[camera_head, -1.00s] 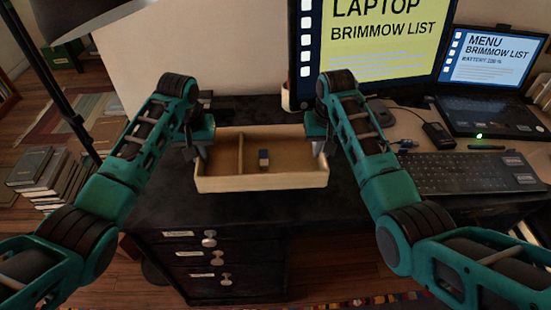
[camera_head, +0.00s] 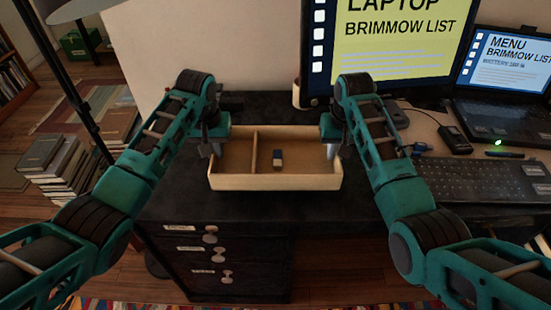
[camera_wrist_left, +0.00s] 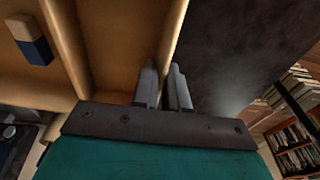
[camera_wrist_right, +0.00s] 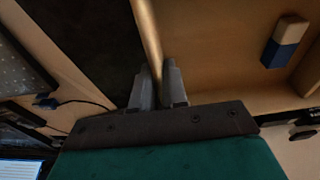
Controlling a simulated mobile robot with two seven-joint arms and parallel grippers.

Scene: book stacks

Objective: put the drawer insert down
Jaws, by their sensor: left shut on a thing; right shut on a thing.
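The drawer insert (camera_head: 275,182) is a shallow pale wooden tray with one divider, over the black desk top in the head view. A small blue and white block (camera_head: 278,160) lies in its larger compartment. My left gripper (camera_head: 211,148) is shut on the insert's left wall, which shows between the fingers in the left wrist view (camera_wrist_left: 168,85). My right gripper (camera_head: 331,146) is shut on the right wall, also seen between the fingers in the right wrist view (camera_wrist_right: 158,85). The insert looks level. I cannot tell whether its underside touches the desk.
The black desk top (camera_head: 300,215) is clear in front of the insert. A monitor (camera_head: 385,45) stands behind at right, with a keyboard (camera_head: 470,183) and laptop (camera_head: 500,110) further right. Closed labelled drawers (camera_head: 205,255) sit below. Book stacks (camera_head: 55,170) stand on the floor at left.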

